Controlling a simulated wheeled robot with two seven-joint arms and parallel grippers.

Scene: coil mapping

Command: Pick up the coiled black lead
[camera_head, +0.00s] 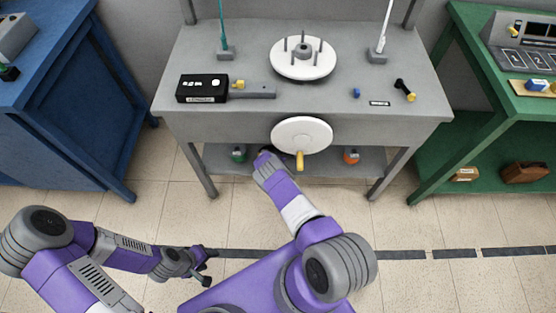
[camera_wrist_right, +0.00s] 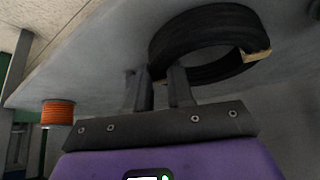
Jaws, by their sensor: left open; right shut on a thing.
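The coiled black lead (camera_wrist_right: 205,40) shows in the right wrist view as a thick black ring with a pale tan end. My right gripper (camera_wrist_right: 160,85) is shut on the near left side of its ring, with one finger on each side. In the head view my right gripper (camera_head: 264,157) reaches under the bench top at the lower shelf, and I cannot make out the black coil there. My left gripper (camera_head: 204,264) is open and empty, low over the floor at the left.
A green coil (camera_head: 238,155) and an orange coil (camera_head: 351,156) sit on the grey bench's lower shelf (camera_head: 330,168). A white wheel (camera_head: 301,134) with a yellow handle sticks out at the bench front. Blue (camera_head: 75,100) and green (camera_head: 480,105) benches flank it; the floor in front is clear.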

